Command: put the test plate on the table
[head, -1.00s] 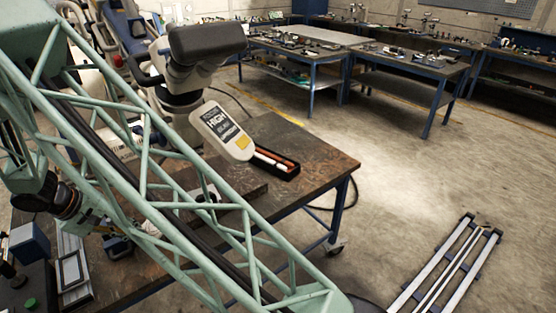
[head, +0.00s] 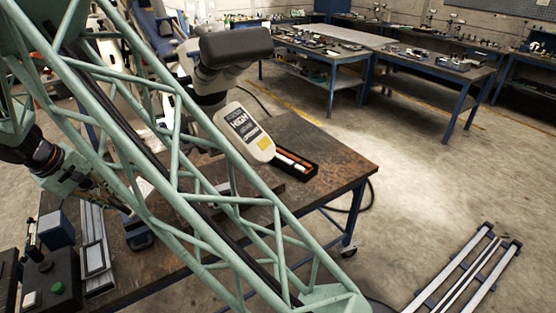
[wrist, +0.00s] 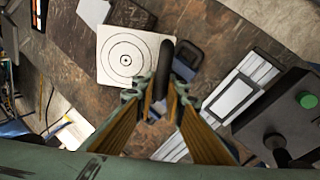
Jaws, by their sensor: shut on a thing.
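The test plate (wrist: 114,64) is a flat white square with black concentric rings in the wrist view. A dark rounded bar (wrist: 167,56) runs along its right edge and seems joined to it as a handle. My gripper (wrist: 161,108) is shut on this bar. The plate shows against the brown table top (wrist: 200,30); I cannot tell whether it touches it. In the head view my gripper and the plate cannot be made out clearly behind my green lattice arm. The table (head: 335,165) stands there with its bare right corner showing.
A microscope (head: 215,70) stands on the table behind a white labelled paddle (head: 243,132) and a black case (head: 297,164). A framed panel (wrist: 233,97) and a dark control box with a green button (wrist: 306,100) lie right of my gripper in the wrist view.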

